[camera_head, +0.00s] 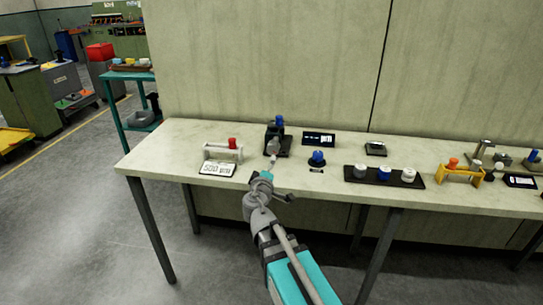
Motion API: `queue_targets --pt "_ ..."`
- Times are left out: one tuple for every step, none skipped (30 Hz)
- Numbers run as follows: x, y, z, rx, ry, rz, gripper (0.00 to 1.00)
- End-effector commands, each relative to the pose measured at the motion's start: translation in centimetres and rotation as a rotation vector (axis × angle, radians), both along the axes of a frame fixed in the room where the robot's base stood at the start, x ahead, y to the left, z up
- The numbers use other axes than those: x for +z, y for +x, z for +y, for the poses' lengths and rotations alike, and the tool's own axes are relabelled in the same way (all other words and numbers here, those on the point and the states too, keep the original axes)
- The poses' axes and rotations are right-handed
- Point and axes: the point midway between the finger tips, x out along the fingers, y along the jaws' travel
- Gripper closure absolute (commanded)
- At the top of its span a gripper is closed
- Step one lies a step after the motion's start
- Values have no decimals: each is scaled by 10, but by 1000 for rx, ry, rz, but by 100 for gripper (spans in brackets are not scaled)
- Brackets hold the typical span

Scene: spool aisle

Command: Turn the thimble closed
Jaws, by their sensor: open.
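A dark stand (286,148) with a blue top (279,121) is on the bench, left of centre. A pale grey cylinder (272,146) shows at its front and may be the thimble; I cannot tell for sure. My arm reaches up from the bottom of the picture. My gripper (270,174) is open just in front of the stand, near the bench's front edge. The fingers are tiny here, and I cannot tell whether they touch the cylinder.
A dark display (318,139) reading dashes and "µm" stands behind. Left are a white rack with a red knob (232,143) and a "500 µm" card (217,169). Right are a blue knob (317,158), a black tray (407,184) and a yellow rack (458,175). A wall stands behind the bench.

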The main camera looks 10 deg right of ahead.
Motion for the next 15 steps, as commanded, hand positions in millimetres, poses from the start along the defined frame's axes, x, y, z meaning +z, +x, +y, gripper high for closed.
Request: queue_targets --pt "0 0 0 0 -26 8 1" --pt "0 0 0 0 -46 15 1" --pt "0 0 1 0 -78 25 1" --pt "0 0 1 0 -106 34 1" --pt "0 0 1 0 -136 44 1" --pt "0 -1 1 0 -181 59 1" --pt "0 -1 2 0 -217 71 1" --pt "0 -1 2 0 -255 83 1" --pt "0 -1 2 0 -307 100 1" --pt "0 -1 3 0 -347 113 1" --pt "0 -2 3 0 -388 127 1" --pt "0 -2 3 0 -443 145 1" --pt "0 -2 3 0 -486 159 1" --pt "0 -2 4 0 -527 172 1" --pt "0 -2 4 0 -583 190 1"
